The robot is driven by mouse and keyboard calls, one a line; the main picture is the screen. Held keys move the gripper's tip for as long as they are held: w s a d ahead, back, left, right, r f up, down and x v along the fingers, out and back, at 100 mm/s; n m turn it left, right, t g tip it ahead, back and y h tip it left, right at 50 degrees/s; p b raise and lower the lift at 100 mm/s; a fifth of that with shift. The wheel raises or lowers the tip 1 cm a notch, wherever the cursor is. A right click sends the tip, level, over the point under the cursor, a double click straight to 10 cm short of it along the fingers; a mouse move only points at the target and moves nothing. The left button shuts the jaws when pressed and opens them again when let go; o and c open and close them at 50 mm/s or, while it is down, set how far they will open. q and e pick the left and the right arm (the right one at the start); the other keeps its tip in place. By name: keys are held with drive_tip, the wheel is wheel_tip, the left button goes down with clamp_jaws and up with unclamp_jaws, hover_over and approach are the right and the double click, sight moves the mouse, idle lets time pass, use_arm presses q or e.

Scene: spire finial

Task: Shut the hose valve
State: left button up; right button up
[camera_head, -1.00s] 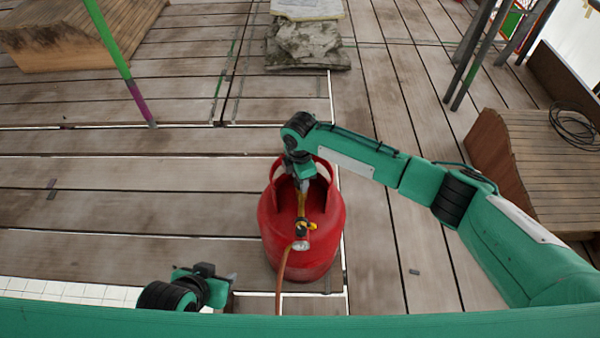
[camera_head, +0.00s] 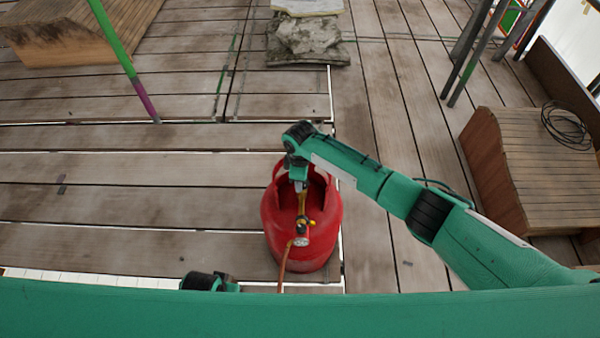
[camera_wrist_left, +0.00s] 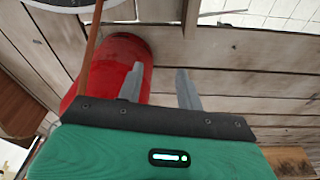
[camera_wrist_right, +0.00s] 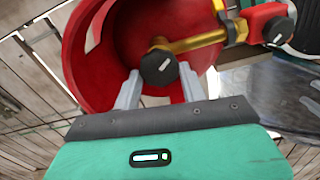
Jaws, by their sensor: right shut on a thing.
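A red gas cylinder (camera_head: 322,232) stands upright on the deck. A brass valve (camera_wrist_right: 200,42) sits inside its collar, with a round black knob (camera_wrist_right: 158,66) bearing a white mark. My right gripper (camera_wrist_right: 159,74) has its two fingers on opposite sides of this knob and is shut on it. A red fitting (camera_wrist_right: 262,22) with another black knob (camera_wrist_right: 279,31) joins the brass outlet. An orange-brown hose (camera_head: 283,266) runs down from the fitting. My left gripper (camera_wrist_left: 160,70) is open and empty, low near the cylinder; in the head view its fingers are hidden behind a green bar.
A slatted wooden block (camera_head: 545,165) with a coiled black cable (camera_head: 568,125) stands at the right. Stone slabs (camera_head: 305,40) lie behind the cylinder. A green and purple pole (camera_head: 125,62) stands left, near another wooden block (camera_head: 70,35). The deck left of the cylinder is clear.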

drive_tip(key=m+p, duration=0.2)
drive_tip(key=m, duration=0.1)
drive_tip(key=shift+r, duration=0.15)
drive_tip(key=m+p, duration=0.3)
drive_tip(key=shift+w+m, duration=0.1)
drive_tip(key=shift+m, duration=0.2)
use_arm(q)
drive_tip(key=s+a+f, duration=0.1)
drive_tip(key=s+f, duration=0.3)
drive_tip(key=f, duration=0.4)
drive_tip(key=s+a+f, duration=0.2)
drive_tip(key=s+f, duration=0.2)
drive_tip(key=f, duration=0.4)
drive_tip(key=shift+g, duration=0.3)
use_arm(e)
drive_tip(key=shift+m, duration=0.5)
use_arm(q)
drive_tip(key=shift+a, duration=0.1)
use_arm(e)
drive_tip(key=shift+f, duration=0.2)
drive_tip(key=o, duration=1)
